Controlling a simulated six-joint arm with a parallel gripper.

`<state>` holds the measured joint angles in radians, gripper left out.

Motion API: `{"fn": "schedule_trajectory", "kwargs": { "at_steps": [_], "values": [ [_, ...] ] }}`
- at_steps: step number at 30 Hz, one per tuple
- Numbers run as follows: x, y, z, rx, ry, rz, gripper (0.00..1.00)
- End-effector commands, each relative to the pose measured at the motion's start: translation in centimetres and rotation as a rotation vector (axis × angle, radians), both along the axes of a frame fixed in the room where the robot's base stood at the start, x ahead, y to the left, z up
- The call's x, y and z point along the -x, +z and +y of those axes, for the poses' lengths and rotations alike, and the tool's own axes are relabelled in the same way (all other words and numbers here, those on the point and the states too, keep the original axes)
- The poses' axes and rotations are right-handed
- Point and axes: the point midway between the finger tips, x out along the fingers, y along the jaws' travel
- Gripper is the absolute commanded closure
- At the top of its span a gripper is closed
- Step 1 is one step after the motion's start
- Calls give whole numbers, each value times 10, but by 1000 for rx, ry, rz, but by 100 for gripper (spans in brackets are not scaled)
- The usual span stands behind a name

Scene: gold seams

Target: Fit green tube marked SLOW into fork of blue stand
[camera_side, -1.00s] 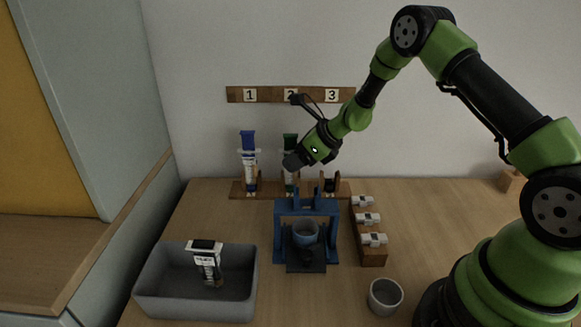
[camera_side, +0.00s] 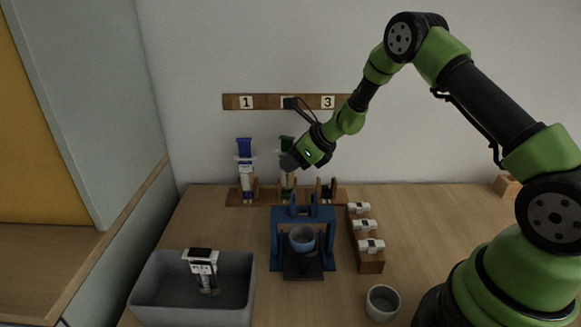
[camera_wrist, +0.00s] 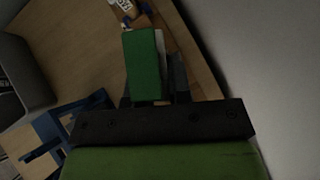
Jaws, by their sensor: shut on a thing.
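The green tube (camera_side: 286,143) is upright at the middle place of the wooden rack, under the covered middle number tag. Its SLOW mark cannot be read. My gripper (camera_side: 289,163) is shut on it from the right, and the green tube (camera_wrist: 143,65) stands between the fingers in the wrist view. Whether its lower end is clear of the rack I cannot tell. The blue stand (camera_side: 275,232) is in front of the rack, its fork (camera_side: 293,206) pointing up. A blue-grey cup (camera_side: 302,240) sits in the stand. The stand also shows at left in the wrist view (camera_wrist: 62,117).
A blue-topped tube (camera_side: 244,160) stands left in the rack (camera_side: 234,198); a dark piece (camera_side: 327,190) is at right. A grey bin (camera_side: 160,305) holds a black-topped tube (camera_side: 203,268). A wooden block (camera_side: 370,266) with white pieces and a grey cup (camera_side: 382,304) are right.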

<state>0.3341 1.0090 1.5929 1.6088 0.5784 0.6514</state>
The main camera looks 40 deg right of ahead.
Motion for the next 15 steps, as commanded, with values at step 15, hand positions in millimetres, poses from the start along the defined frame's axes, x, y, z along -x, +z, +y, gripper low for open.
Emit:
{"fn": "schedule_trajectory", "kwargs": {
  "at_steps": [15],
  "values": [
    [5,91,5,4,20,-5,100]
  ]
}}
